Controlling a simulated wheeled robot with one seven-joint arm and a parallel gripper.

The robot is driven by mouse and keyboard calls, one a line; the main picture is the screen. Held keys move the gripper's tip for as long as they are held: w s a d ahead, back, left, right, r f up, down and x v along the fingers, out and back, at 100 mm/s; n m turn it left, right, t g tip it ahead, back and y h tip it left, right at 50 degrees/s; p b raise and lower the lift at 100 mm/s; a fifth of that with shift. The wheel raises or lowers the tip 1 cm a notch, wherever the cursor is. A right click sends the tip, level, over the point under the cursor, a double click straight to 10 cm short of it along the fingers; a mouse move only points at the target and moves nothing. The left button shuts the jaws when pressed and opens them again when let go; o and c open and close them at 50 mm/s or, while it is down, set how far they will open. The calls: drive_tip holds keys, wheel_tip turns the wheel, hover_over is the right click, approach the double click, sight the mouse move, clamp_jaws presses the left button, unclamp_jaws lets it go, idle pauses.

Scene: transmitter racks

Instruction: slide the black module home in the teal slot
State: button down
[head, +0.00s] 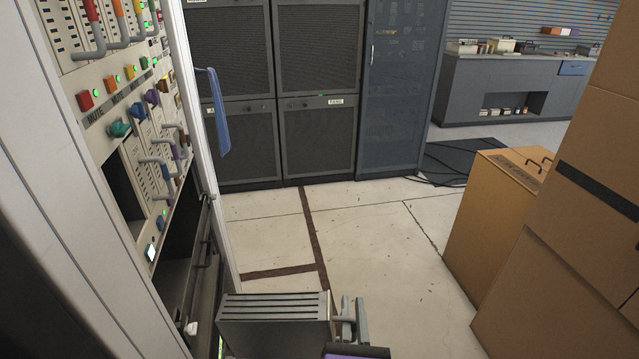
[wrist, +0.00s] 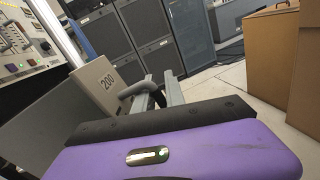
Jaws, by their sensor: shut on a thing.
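My gripper (head: 354,318) is shut on the handle of a box-shaped module (head: 272,322) low in the head view. The module has a grey vented top. Its pale front panel, marked 200, shows in the wrist view (wrist: 104,84), beside my gripper (wrist: 160,84). I see no black marking on it. The module is in front of the rack, apart from the slots. A teal knob (head: 119,128) sits on the rack at the left. Below it is a dark, empty slot opening (head: 122,186), whose inside is hidden in shadow.
Fitted modules with handles (head: 160,165) stand right of the empty slot. A dark open bay (head: 180,285) lies below. A blue cloth (head: 216,110) hangs by the rack edge. Cardboard boxes (head: 575,225) stand right. Floor (head: 385,255) between is clear; cables lie by a dark mat (head: 455,163).

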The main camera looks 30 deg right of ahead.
drive_tip(key=w+r+y+p, duration=0.1)
drive_tip(key=w+r+p, duration=0.3)
drive_tip(key=r, duration=0.4)
drive_tip(key=w+r+t+y+p, duration=0.1)
drive_tip(key=w+r+p, duration=0.3)
drive_tip(key=r, duration=0.5)
drive_tip(key=w+r+n+y+p, duration=0.1)
drive_tip(key=w+r+p, duration=0.4)
drive_tip(key=r, duration=0.3)
drive_tip(key=shift+r+t+y, duration=0.3)
drive_tip(key=shift+r+t, duration=0.1)
drive_tip(key=shift+a+r+p, duration=0.15)
drive_tip(key=shift+p, duration=0.7)
drive_tip(key=shift+w+a+b, duration=0.3)
drive_tip(key=shift+a+b, duration=0.05)
drive_tip(key=shift+a, duration=0.55)
drive_tip(key=shift+w+a+b, duration=0.25)
drive_tip(key=shift+a+b, duration=0.05)
drive_tip(key=shift+a, duration=0.65)
drive_tip(key=shift+w+a+b, duration=0.3)
drive_tip(key=shift+a+b, duration=0.05)
drive_tip(key=shift+a, duration=0.55)
drive_tip(key=shift+p, duration=0.9)
